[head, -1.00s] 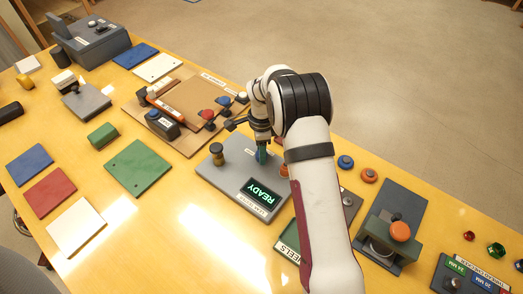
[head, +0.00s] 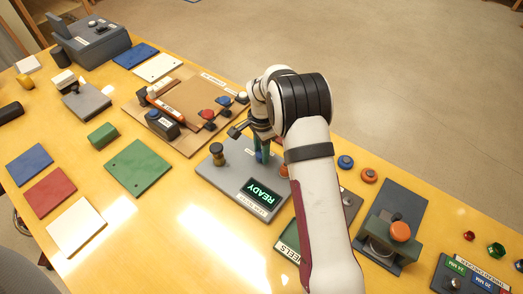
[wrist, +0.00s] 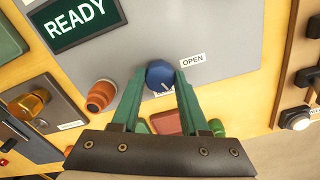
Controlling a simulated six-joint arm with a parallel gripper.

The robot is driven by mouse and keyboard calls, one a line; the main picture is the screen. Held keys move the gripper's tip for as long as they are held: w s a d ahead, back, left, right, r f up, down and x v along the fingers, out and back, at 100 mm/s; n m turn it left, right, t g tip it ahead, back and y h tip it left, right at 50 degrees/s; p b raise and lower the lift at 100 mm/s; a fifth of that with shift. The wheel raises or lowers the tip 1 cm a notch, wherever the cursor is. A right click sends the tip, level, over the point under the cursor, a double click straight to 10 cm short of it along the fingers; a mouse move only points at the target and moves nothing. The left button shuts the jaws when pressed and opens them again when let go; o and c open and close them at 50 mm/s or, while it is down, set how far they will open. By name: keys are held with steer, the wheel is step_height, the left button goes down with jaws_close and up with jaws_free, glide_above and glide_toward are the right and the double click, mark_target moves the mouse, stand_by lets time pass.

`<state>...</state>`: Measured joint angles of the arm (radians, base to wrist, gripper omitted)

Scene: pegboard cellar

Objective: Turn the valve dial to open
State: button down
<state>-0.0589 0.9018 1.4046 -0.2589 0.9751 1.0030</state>
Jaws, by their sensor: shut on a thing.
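The valve dial is a round blue knob (wrist: 159,73) on a grey panel (wrist: 215,30). It has a pale pointer line near its lower edge in the wrist view. A white OPEN label (wrist: 192,60) sits just right of the dial there; another mark below the dial is mostly hidden. My gripper (wrist: 160,78) has its green fingers shut on the dial, one on each side. In the head view my gripper (head: 262,152) comes down over the panel, and the dial (head: 258,156) shows only in part between the fingers.
A READY display (head: 263,195) is on the same panel, lit green. A board with coloured knobs (head: 178,105) lies to the left. Free yellow table lies at front left.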

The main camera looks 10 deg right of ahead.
steer(key=n, duration=1.3)
steer(key=shift+n, duration=0.3)
stand_by(0.3)
steer(key=shift+c, duration=2.1)
jaws_free()
steer(key=shift+r, duration=0.1)
step_height(320, 180, up, 16)
steer(key=shift+f, duration=0.2)
